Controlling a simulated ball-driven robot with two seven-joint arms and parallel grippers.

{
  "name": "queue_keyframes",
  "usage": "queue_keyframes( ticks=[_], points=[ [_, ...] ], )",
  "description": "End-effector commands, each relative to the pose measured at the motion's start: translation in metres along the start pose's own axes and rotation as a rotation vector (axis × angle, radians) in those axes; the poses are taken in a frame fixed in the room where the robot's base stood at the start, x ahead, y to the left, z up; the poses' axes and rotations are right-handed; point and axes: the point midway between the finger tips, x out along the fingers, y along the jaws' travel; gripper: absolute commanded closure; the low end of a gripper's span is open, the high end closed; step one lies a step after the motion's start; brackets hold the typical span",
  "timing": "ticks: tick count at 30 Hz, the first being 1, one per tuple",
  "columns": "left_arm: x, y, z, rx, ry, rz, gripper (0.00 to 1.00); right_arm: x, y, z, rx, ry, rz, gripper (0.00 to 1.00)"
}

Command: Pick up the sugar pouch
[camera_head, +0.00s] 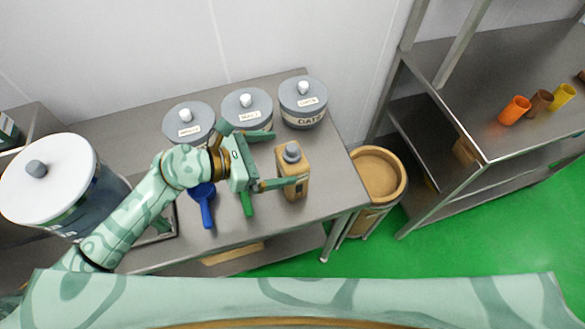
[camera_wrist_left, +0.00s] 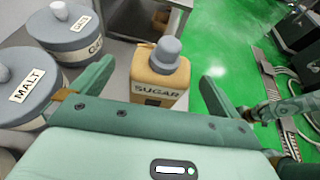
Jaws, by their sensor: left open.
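The sugar pouch (camera_head: 292,173) is a tan pouch with a grey cap, upright near the right end of the steel table. In the left wrist view the pouch (camera_wrist_left: 160,76) shows its SUGAR label, between and beyond my two fingers. My left gripper (camera_head: 278,160) is open, just left of the pouch in the head view, one finger toward its back side and one near its front. I cannot tell whether a finger touches it. The gripper also shows in the left wrist view (camera_wrist_left: 155,82).
Grey lidded canisters (camera_head: 303,102) stand behind the pouch along the table's back. A blue scoop (camera_head: 206,208) and a green-handled tool (camera_head: 247,204) lie left of it. A tan round bin (camera_head: 380,174) stands past the table's right end. Shelves with coloured cups (camera_head: 514,110) stand further right.

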Motion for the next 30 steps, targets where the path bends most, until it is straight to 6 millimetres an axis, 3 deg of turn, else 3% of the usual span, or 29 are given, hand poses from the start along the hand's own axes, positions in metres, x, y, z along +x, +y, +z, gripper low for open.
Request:
queue_keyframes(
  ticks=[6,15,23,26,30],
  points=[
    [0.021,-0.001,-0.001,-0.002,-0.001,-0.001,0.0,0.002,0.009,-0.026,0.001,0.04,0.012,1.0],
    [0.065,-0.001,-0.006,-0.002,-0.002,0.0,0.0,0.007,0.004,-0.017,0.002,0.027,0.006,1.0],
    [0.069,-0.002,-0.006,-0.001,-0.001,0.0,0.0,0.007,0.001,-0.016,0.004,0.025,0.002,1.0],
    [0.069,-0.002,-0.006,-0.001,-0.001,0.0,0.22,0.007,0.0,-0.016,0.005,0.025,0.0,1.0],
    [0.069,-0.002,-0.006,-0.001,-0.001,0.0,0.61,0.007,-0.001,-0.016,0.005,0.025,0.0,1.0]
  ],
)
